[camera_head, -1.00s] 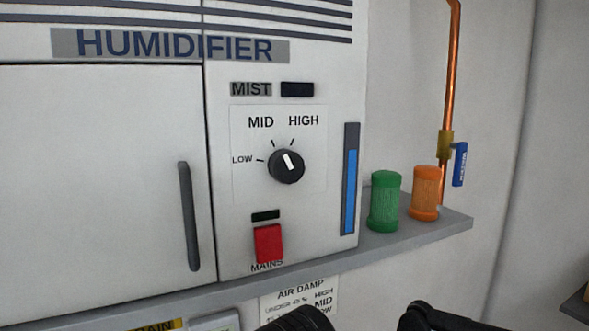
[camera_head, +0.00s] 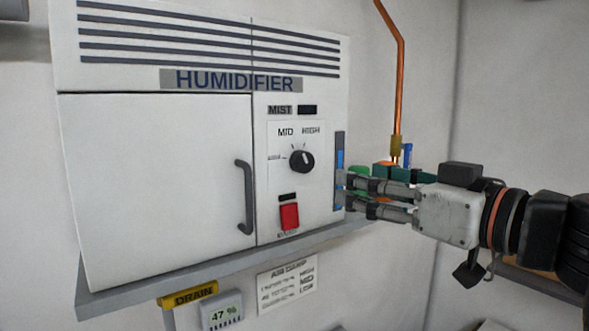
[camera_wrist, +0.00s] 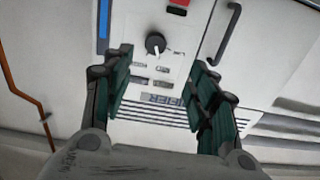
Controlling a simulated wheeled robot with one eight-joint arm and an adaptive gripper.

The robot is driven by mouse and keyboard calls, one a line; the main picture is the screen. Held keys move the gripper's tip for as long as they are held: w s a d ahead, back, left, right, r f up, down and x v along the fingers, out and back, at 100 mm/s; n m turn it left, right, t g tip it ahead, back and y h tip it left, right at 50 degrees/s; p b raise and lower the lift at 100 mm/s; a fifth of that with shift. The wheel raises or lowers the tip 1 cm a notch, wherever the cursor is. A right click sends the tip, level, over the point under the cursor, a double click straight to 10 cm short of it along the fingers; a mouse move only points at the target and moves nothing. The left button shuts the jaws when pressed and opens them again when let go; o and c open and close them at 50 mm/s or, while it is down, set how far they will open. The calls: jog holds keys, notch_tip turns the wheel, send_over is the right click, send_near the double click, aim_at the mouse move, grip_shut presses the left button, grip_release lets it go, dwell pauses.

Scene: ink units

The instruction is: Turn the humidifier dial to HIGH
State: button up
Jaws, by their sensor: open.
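The humidifier (camera_head: 155,170) is a white cabinet on a grey shelf. Its black dial (camera_head: 302,160) sits on the right panel below the labels MID and HIGH. The dial's white line points upward, near the MID side; its exact setting is hard to tell. The dial also shows upside down in the wrist view (camera_wrist: 155,43). My gripper (camera_head: 350,194) is open and empty, to the right of and a little below the dial, apart from it. In the wrist view its two green-padded fingers (camera_wrist: 163,78) are spread, with the dial beyond and between them.
A red mains switch (camera_head: 289,216) is below the dial. A blue level gauge (camera_head: 340,160) is right of it, near my fingers. A copper pipe (camera_head: 400,80) runs up the wall. A display (camera_head: 222,313) reads 47 %.

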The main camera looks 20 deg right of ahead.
aim_at(307, 164)
jog(key=p+x, duration=0.1)
jog(key=x, duration=0.3)
jog(key=p+x, duration=0.1)
jog(key=x, duration=0.4)
jog(key=p+x, duration=0.1)
jog(key=x, duration=0.3)
jog(key=shift+w+d+r, duration=0.15)
jog(key=shift+w+r, duration=0.15)
jog(key=shift+w, duration=0.15)
jog(key=c, duration=1.1)
